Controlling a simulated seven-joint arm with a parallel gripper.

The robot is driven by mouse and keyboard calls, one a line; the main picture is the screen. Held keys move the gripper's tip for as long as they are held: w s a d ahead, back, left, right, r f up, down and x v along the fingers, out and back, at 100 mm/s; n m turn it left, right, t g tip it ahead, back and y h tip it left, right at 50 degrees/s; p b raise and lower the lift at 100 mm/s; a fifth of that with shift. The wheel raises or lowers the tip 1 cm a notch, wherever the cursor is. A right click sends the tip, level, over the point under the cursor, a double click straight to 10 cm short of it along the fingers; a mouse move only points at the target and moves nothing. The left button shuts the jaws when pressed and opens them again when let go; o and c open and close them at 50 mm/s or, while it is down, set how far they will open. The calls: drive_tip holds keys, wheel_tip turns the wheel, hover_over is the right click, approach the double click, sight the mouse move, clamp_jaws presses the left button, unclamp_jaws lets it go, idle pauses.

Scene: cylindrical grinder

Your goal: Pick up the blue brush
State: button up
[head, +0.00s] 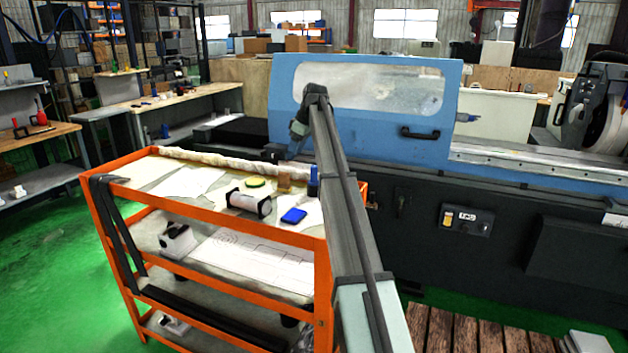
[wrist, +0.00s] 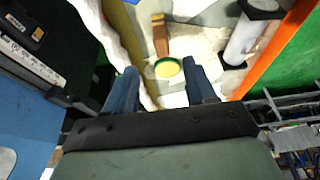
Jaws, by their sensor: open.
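A small flat blue object (head: 293,215), which looks like the blue brush, lies on the top shelf of the orange cart near its front right edge. Its bristles cannot be made out. I do not see it in the wrist view. My gripper (wrist: 158,88) is open, with its two blue fingers apart and nothing between them. It hangs above the back of the cart, facing a green-rimmed yellow disc (wrist: 167,68). In the head view its fingers cannot be made out clearly.
On the cart (head: 325,270), a white roll with black ends (head: 249,203) lies left of the blue object. The blue grinder (head: 365,140) borders the cart's back.

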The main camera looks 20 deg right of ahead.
drive_tip(key=g+h, duration=0.2)
approach(315, 167)
drive_tip(key=s, duration=0.1)
drive_tip(key=f, duration=0.4)
drive_tip(key=w+f, duration=0.1)
drive_tip(key=f, duration=0.2)
drive_tip(key=shift+a, duration=0.3)
drive_tip(key=shift+w+a+f, duration=0.1)
drive_tip(key=shift+w+f, duration=0.15)
drive_tip(key=shift+f, duration=0.65)
drive_tip(key=shift+w+a+f, duration=0.1)
drive_tip(key=shift+w+f, duration=0.15)
drive_tip(key=shift+f, duration=0.7)
drive_tip(key=shift+w+a+f, duration=0.1)
drive_tip(key=shift+w+f, duration=0.15)
drive_tip(key=shift+f, duration=0.65)
clamp_jaws()
